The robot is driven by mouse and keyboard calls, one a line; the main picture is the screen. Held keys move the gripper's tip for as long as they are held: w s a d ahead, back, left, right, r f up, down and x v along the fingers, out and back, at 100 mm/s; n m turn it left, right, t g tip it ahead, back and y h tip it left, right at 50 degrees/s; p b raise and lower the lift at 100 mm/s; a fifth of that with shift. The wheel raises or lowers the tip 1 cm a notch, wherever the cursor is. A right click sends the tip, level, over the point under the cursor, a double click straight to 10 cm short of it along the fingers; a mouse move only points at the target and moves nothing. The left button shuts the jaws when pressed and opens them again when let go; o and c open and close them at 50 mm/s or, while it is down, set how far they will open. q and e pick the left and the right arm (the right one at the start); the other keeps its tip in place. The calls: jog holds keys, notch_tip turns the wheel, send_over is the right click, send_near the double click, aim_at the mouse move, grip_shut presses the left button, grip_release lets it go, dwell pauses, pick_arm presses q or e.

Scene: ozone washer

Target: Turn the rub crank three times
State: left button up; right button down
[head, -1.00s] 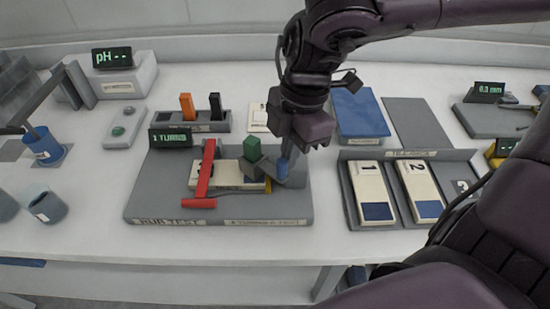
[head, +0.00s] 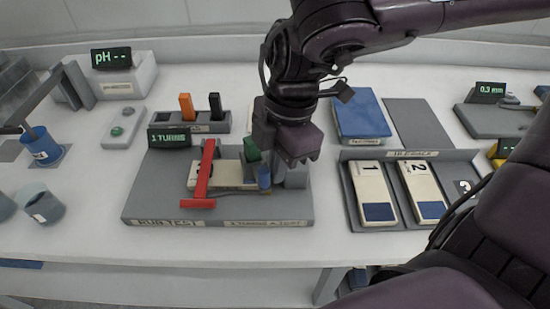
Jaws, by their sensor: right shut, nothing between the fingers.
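The rub test station (head: 150,206) is a grey base holding a pale tile (head: 232,176) under a red T-shaped bar (head: 205,175). The blue crank knob (head: 264,179) stands upright at the right end of the tile. A green block (head: 251,150) sits behind it, partly hidden by my right gripper. The station's display (head: 170,138) reads "1 TURNS". My right gripper (head: 288,158) is shut and empty, pointing down above and just right of the blue knob. Whether it touches the knob is unclear. The crank arm is mostly hidden.
A rack with orange and black blocks (head: 203,122) stands behind the station. A tray with tiles 1 and 2 (head: 398,154) lies to the right, and a blue-topped box (head: 360,114) behind it.

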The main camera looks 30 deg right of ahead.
jog(key=shift+w+a+f+b, duration=0.15)
jog(key=shift+a+b, duration=0.35)
jog(key=shift+a, duration=0.75)
jog(key=shift+w+a+b, duration=0.4)
jog(key=shift+a+b, duration=0.05)
jog(key=shift+a, duration=0.3)
jog(key=shift+w+a, duration=0.1)
jog(key=shift+a, duration=0.15)
